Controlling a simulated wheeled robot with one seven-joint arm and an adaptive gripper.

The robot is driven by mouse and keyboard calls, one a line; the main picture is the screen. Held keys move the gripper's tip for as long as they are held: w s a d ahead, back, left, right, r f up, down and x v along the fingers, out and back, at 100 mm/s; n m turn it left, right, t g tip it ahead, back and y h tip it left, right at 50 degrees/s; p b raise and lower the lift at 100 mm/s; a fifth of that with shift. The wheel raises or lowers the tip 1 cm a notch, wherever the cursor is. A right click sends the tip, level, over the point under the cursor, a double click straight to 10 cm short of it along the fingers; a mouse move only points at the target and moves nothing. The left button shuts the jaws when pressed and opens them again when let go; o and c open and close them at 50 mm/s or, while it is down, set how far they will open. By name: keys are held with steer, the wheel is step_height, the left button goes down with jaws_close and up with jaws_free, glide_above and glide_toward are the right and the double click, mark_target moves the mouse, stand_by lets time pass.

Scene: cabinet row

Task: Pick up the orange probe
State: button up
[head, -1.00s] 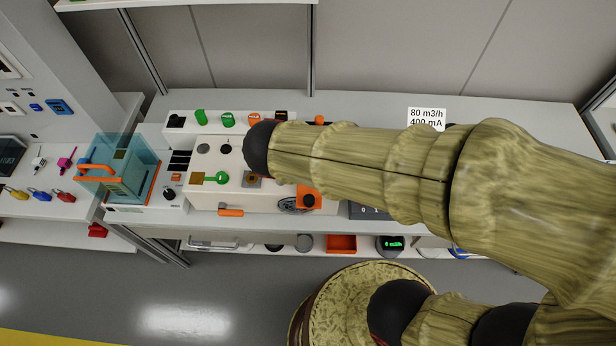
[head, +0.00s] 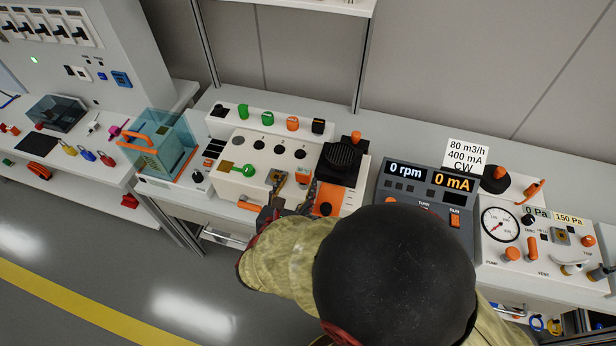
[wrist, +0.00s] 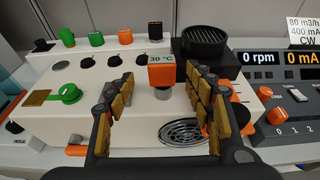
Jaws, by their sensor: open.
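The orange probe (wrist: 161,72) looks like a square orange head with a "30 °C" display on top and a grey round base below, on the white bench unit (wrist: 60,120). In the head view the probe (head: 303,177) shows as a small orange patch between my fingers. My gripper (wrist: 163,88) is open, with one finger to the left and one to the right of the probe in the picture. Gaps show on both sides. In the head view my gripper (head: 295,188) is over the front of the unit, partly hidden by my arm.
An orange knob (wrist: 125,37) stands in a row with green and black ones behind. A black round-topped device (wrist: 204,40) is close behind the right finger. A round metal grille (wrist: 182,132) lies in front. A grey console (head: 425,190) stands to the right.

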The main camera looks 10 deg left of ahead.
mark_target(302, 178)
steer(key=b+x, duration=0.1)
steer(key=x, duration=0.4)
steer(key=shift+d+f+b, duration=0.2)
steer(key=shift+d+b, duration=0.05)
steer(key=shift+b, duration=0.15)
steer(key=shift+w, duration=0.3)
steer(key=shift+c, duration=1.3)
steer(key=c, duration=1.1)
steer(key=shift+r, duration=0.1)
